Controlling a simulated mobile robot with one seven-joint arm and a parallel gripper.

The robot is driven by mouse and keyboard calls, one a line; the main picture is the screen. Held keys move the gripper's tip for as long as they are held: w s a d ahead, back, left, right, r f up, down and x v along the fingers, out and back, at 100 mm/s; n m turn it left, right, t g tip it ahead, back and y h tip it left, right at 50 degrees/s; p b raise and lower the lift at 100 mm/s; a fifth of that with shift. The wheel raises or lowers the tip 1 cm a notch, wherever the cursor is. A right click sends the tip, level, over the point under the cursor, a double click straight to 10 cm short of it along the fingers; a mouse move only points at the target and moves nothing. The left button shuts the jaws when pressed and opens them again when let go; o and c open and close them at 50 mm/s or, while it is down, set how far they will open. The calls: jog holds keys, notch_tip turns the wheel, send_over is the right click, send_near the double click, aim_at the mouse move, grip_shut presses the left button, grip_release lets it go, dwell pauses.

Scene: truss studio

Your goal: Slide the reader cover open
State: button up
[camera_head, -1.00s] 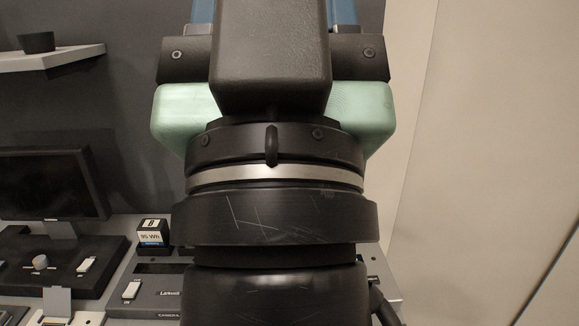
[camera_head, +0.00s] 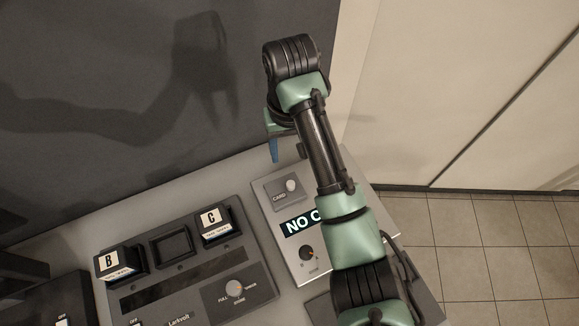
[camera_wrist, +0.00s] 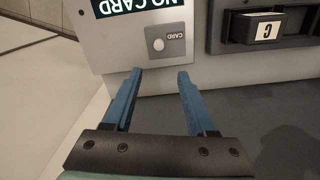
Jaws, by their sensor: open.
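The reader is a light grey panel (camera_head: 283,259) with a dark "NO CARD" display, partly covered by my arm. Its cover is a small grey plate (camera_head: 273,197) marked "CARD" with a round pale knob (camera_head: 291,185), at the panel's far end. In the wrist view the cover (camera_wrist: 176,34) appears upside down, lying flat on the panel. My gripper (camera_wrist: 158,73) is open and empty, its two blue fingers apart just on the near side of the cover. In the head view one blue finger (camera_head: 273,151) shows beyond the cover; the other is hidden.
Left of the reader is a dark charger (camera_head: 193,284) with batteries B (camera_head: 121,262) and C (camera_head: 216,223), an empty bay between them and a selector knob (camera_head: 237,287). A dark wall (camera_head: 90,110) rises behind the grey counter (camera_head: 140,205). Tiled floor lies to the right.

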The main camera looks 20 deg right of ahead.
aim_at(291, 183)
jog(key=f+b, duration=0.2)
jog(key=f, duration=0.2)
jog(key=f+b, duration=0.2)
jog(key=f, duration=0.2)
jog(key=f+b, duration=0.2)
jog(key=f, duration=0.3)
jog(key=shift+s+d, duration=0.1)
jog(key=shift+s, duration=0.2)
grip_shut()
dwell(1.0)
